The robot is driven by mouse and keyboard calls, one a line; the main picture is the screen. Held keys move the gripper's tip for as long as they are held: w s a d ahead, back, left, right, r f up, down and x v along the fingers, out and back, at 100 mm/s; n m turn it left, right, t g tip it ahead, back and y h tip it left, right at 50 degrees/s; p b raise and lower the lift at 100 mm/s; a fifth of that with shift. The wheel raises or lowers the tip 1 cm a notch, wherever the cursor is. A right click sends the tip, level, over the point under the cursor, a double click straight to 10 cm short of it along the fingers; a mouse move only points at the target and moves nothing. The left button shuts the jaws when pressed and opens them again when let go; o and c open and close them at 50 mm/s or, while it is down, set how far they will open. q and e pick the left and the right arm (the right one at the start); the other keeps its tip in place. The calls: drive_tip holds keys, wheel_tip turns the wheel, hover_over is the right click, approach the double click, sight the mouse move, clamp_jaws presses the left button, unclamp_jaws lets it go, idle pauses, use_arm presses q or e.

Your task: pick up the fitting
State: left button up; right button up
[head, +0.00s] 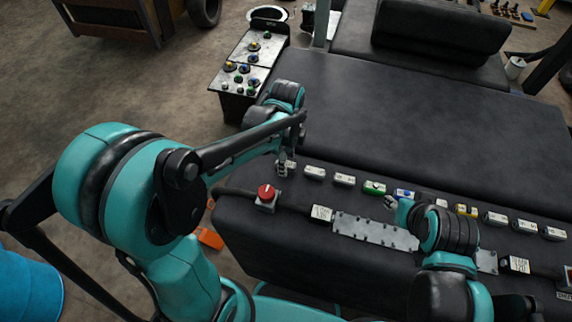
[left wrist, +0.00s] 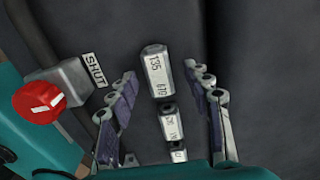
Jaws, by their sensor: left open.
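A pale grey, faceted fitting (left wrist: 156,70) with dark printed marks lies between the spread fingers of my left gripper (left wrist: 162,110) in the left wrist view, touching neither finger. Two smaller-looking fittings (left wrist: 168,122) line up behind it. In the head view my left gripper (head: 284,166) points down at the left end of a row of fittings (head: 315,172) on the black padded surface. It partly hides the end fitting (head: 291,164). My right gripper (head: 392,203) is near the middle of the row, small and partly hidden by its arm; its opening is unclear.
A red knob on a grey box (head: 266,196) stands close to my left gripper. A metal plate (head: 375,231) lies in front of the row. Green (head: 374,187), blue (head: 404,193) and yellow (head: 466,210) pieces sit in the row. The black surface behind is clear.

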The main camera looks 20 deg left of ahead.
use_arm(q)
drive_tip(key=shift+f, duration=0.55)
clamp_jaws()
drive_tip(key=shift+r, duration=0.2)
